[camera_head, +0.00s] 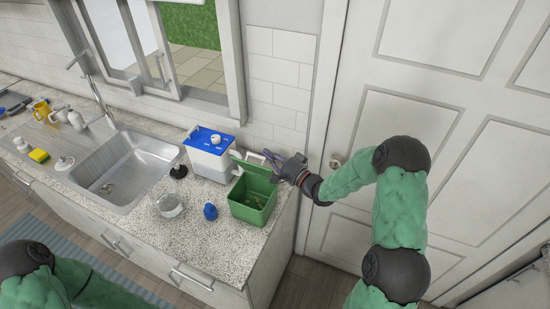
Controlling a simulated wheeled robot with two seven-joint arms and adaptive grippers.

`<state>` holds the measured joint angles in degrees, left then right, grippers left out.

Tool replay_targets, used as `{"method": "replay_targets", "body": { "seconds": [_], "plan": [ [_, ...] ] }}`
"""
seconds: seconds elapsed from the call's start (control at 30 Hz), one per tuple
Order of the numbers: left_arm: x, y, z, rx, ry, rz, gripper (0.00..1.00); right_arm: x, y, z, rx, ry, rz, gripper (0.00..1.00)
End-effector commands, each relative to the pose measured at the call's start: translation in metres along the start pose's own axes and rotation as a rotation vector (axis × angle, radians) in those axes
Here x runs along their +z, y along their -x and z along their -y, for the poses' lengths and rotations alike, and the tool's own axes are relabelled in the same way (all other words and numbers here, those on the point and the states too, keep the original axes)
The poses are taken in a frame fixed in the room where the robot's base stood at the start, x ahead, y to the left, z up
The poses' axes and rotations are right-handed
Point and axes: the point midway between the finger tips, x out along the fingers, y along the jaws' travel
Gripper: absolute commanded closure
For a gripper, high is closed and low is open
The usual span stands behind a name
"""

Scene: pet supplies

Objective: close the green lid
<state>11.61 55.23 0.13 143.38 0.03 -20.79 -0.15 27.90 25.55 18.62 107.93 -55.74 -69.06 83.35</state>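A green container (250,204) stands near the right end of the counter, its top open and some small bits inside. Its green lid (257,174) is raised at the back of the container, tilted up. My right gripper (270,160) comes in from the right and is beside the lid's upper right edge. Whether it touches the lid, and how far its fingers are apart, is too small to tell. My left arm shows at the bottom left, but its gripper is out of view.
A white container with a blue lid (209,141) stands left of the green one. A glass bowl (170,206) and a blue object (210,212) are in front. A sink (125,165) is farther left; a wall and white door (400,130) border the right.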

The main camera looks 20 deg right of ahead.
Motion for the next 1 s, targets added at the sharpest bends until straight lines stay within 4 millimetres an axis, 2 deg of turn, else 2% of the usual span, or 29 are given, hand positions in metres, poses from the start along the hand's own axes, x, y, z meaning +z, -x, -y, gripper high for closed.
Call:
{"method": "replay_targets", "body": {
  "seconds": [0.03, 0.47, 1.0],
  "plan": [
    [0.0, -0.014, 0.005, 0.0, 0.0, 0.001, 0.6, 0.008, 0.003, -0.006, -0.015, 0.04, 0.0, 1.0],
    [-0.002, -0.081, 0.029, 0.0, 0.0, 0.001, 0.6, 0.056, 0.02, -0.012, -0.137, 0.388, 0.0, 1.0],
    [-0.005, -0.165, 0.059, 0.0, 0.0, 0.001, 0.6, 0.105, 0.037, -0.04, -0.275, 0.786, 0.0, 1.0]
  ]
}}
